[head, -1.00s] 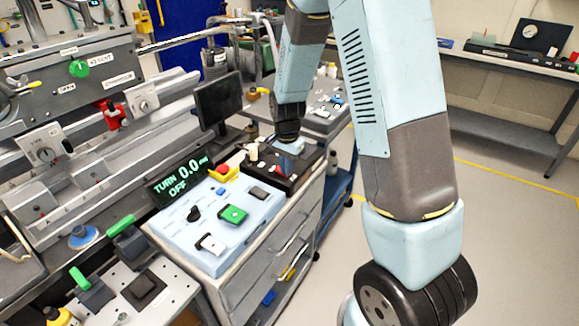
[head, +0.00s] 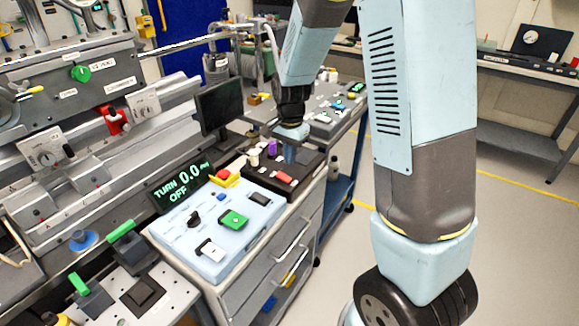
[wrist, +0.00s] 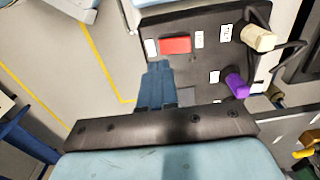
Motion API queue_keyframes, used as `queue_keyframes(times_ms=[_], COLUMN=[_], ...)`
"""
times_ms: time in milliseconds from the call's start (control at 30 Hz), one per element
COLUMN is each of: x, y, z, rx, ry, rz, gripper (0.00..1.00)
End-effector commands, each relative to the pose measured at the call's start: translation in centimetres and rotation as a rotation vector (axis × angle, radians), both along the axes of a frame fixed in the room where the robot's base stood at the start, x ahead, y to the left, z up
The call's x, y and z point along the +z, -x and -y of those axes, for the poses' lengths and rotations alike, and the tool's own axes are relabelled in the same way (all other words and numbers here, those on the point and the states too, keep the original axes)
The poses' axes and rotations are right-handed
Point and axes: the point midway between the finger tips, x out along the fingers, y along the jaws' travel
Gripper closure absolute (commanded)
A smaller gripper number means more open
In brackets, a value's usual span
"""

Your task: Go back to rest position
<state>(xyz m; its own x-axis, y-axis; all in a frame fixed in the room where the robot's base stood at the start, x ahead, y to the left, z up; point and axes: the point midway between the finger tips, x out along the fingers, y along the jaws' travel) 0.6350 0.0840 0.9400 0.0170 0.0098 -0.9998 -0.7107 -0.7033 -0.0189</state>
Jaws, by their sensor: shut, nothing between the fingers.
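My gripper (head: 289,158) is at the end of my arm, over the black control box (head: 308,164) at the back of the console. In the wrist view its blue fingers (wrist: 157,72) are together, with nothing between them. They are seen in front of the box's near part, left of a purple knob (wrist: 237,84) and below a red button (wrist: 175,45). A cream knob (wrist: 257,37) stands at the box's upper right. I cannot tell how high the fingertips are above the box.
A pale blue panel (head: 222,257) with a green switch and a display (head: 181,186) reading "TURN 0.0 OFF" sits in front. A dark monitor (head: 219,103) stands left of my gripper. A blue cart (head: 340,183) stands behind. Floor at right (head: 520,240) is clear.

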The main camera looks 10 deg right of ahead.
Motion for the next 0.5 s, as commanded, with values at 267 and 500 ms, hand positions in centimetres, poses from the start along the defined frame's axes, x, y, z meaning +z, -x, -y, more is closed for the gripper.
queue_keyframes(times_ms=[267, 500], x=[4.8, 6.8], y=[0.6, 0.9], z=[1.0, 1.3], rx=[-0.005, -0.004], ry=[-0.001, -0.001], rz=[0.003, 0.003], gripper=[1.00, 1.00])
